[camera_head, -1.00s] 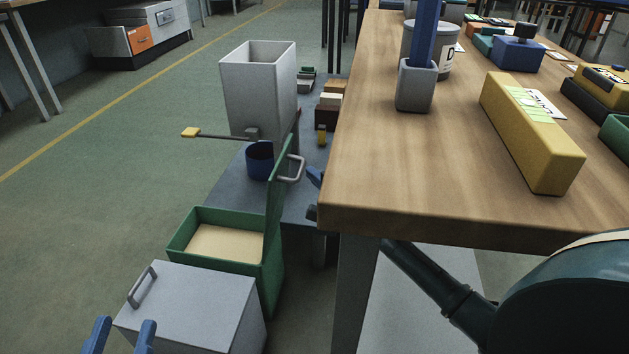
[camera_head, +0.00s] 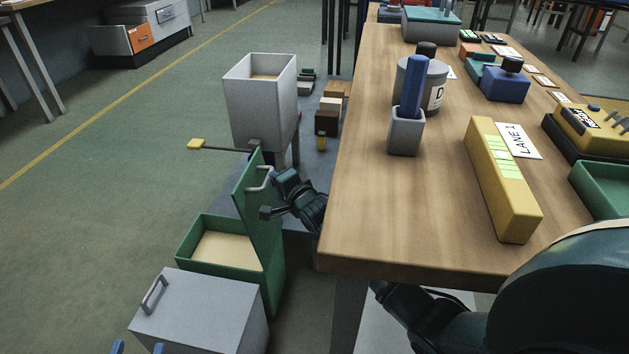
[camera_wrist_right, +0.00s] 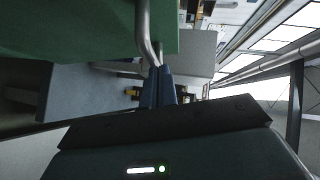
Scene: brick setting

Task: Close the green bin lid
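The green bin (camera_head: 197,262) stands on the floor left of the workbench, with a pale inside. Its green lid (camera_head: 262,225) is raised, tilted a little over the opening. A grey handle (camera_head: 262,178) sits on the lid's outer face. My right gripper (camera_head: 281,182) is at the handle from the bench side. In the right wrist view its blue fingers (camera_wrist_right: 159,72) are close together, with their tips at the handle (camera_wrist_right: 145,28); I cannot tell whether they touch it. The lid (camera_wrist_right: 70,28) fills the upper left there. My left gripper (camera_head: 138,348) shows only two separated blue fingertips at the bottom edge.
A grey lidded bin (camera_head: 205,308) stands in front of the green one. A white bin (camera_head: 262,105) stands behind it, near a yellow-tipped rod (camera_head: 197,145). The wooden workbench (camera_head: 345,225) edge is close to my right arm. Floor at left is clear.

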